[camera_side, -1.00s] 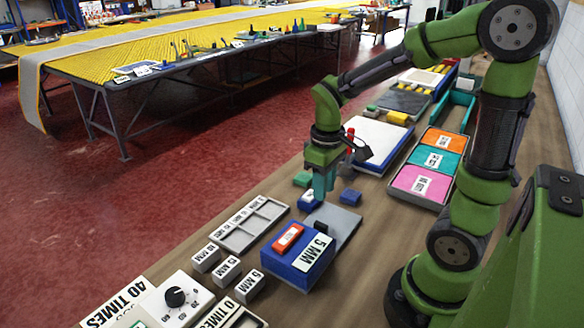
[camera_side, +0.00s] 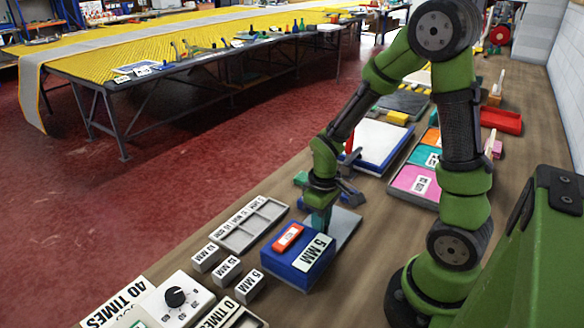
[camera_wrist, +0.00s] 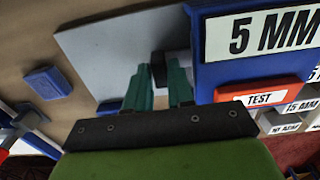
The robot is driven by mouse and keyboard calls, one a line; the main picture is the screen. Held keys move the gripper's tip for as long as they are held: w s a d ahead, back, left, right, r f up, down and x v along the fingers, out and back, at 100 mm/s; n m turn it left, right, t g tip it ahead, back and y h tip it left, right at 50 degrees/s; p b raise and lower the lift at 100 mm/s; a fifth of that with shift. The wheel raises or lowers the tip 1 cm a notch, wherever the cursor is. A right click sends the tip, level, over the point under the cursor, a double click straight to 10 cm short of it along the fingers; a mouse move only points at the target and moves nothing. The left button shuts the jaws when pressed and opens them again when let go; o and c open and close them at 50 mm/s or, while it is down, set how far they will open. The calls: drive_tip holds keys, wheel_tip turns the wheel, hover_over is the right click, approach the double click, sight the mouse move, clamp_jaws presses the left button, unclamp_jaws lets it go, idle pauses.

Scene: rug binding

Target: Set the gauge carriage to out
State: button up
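The gauge is a blue block with a white "5 MM" label and a red "TEST" tab (camera_side: 288,237); its blue body (camera_side: 280,264) stands at the lower middle of the side view, and the blue body also shows at the right of the wrist view (camera_wrist: 222,73). A grey plate (camera_side: 347,224) lies behind it. A small dark block (camera_wrist: 158,68), perhaps the carriage's handle, is beside the blue body over the plate. My gripper (camera_wrist: 159,66) points down there, its teal fingers apart with the dark block between their tips. Whether they touch it is unclear. In the side view my gripper (camera_side: 320,228) hides the dark block.
A grey compartment tray (camera_side: 250,222) and several small white "MM" blocks (camera_side: 227,268) lie left of the gauge. A dial box (camera_side: 180,300) is nearer. A small blue block (camera_wrist: 47,82) lies beside the plate. Pink, teal and orange bins (camera_side: 412,180) stand behind.

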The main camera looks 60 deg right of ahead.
clamp_jaws()
drive_tip(key=d, duration=1)
drive_tip(key=shift+d, duration=0.3)
drive_tip(key=shift+o, duration=0.9)
unclamp_jaws()
drive_tip(key=shift+a, duration=0.1)
